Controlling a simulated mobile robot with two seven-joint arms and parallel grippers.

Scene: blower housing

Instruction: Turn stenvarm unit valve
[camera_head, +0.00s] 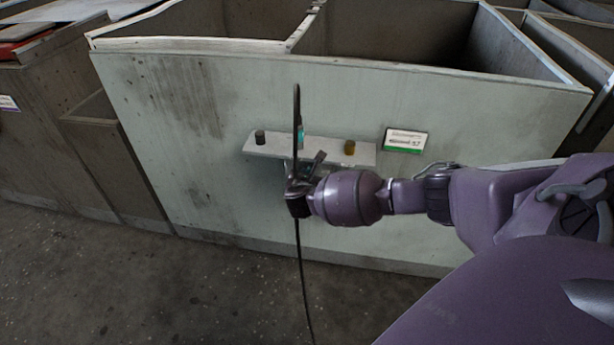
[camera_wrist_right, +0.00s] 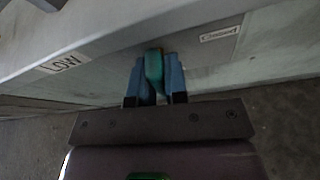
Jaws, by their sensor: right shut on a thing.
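The valve handle is a teal-green piece; in the right wrist view its rounded end (camera_wrist_right: 154,64) stands between my two blue fingers. In the head view only a small teal bit (camera_head: 300,134) shows at the grey shelf-like plate on the front of a pale green housing, mostly hidden behind my gripper. My right gripper (camera_head: 301,172) is at the middle of that plate, shut on the valve handle; its fingers also show in the right wrist view (camera_wrist_right: 157,75). My left gripper is not in view.
In the wrist view a "LOW" label (camera_wrist_right: 65,62) shows at left. Open bins lie behind; the floor in front is clear.

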